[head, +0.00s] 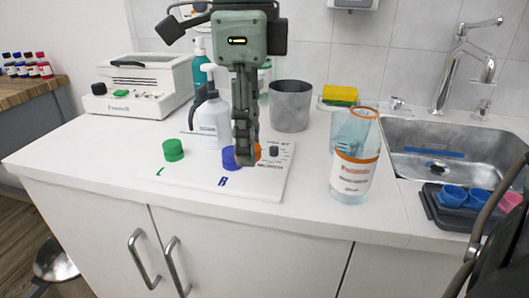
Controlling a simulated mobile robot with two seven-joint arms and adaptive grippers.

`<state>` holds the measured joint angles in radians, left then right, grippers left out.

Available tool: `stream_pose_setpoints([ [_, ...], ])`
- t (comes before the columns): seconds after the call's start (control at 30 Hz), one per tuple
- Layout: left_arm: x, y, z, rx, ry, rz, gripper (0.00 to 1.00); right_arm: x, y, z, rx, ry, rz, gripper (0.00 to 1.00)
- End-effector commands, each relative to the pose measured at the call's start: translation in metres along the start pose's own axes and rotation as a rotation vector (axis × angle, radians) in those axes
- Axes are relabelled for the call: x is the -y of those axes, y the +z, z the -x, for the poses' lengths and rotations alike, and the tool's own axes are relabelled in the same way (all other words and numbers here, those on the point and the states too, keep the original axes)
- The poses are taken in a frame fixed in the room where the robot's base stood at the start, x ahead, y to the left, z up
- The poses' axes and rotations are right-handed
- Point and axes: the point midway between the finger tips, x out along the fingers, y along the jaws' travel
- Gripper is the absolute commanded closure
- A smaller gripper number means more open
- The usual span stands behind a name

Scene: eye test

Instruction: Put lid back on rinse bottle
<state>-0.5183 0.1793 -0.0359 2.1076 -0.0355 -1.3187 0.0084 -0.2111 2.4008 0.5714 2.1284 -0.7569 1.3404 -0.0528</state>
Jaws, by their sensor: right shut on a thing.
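A tall clear bottle (353,182) with a white label and orange bands stands upright on the right of the counter, near the sink. Its orange-rimmed top looks open; I take it for the rinse bottle. My right gripper (245,157) points down over the white board and is shut on an orange lid (257,153). The fingers hide most of the lid, and I cannot tell whether it still touches the board. A blue cap (229,158) sits just left of the fingers, partly hidden. A green cap (173,150) sits farther left. My left gripper is not in view.
The white board (215,186) carries letter marks. Behind it stand a white spray bottle (211,122) and a grey beaker (290,105). A white device (140,88) stands back left. A sink (450,150) and dark tray (452,213) with cups are right. The front counter is clear.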

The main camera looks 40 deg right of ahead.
Motion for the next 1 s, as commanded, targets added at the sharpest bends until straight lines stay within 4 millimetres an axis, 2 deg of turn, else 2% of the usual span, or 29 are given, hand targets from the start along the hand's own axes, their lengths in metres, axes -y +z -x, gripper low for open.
stream_pose_setpoints([
  [0.2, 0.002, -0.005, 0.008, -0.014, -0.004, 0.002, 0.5, -0.025, 0.037, 0.026, -0.002, -0.004, 0.001, 0.78],
  [0.4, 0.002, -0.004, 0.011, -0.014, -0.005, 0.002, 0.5, -0.042, 0.061, 0.043, -0.001, 0.003, 0.002, 0.78],
  [0.67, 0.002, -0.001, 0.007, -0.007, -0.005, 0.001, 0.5, -0.051, 0.073, 0.052, 0.0, 0.002, 0.0, 0.78],
  [1.0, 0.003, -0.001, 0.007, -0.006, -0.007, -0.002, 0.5, -0.051, 0.074, 0.054, 0.001, 0.0, -0.001, 0.78],
])
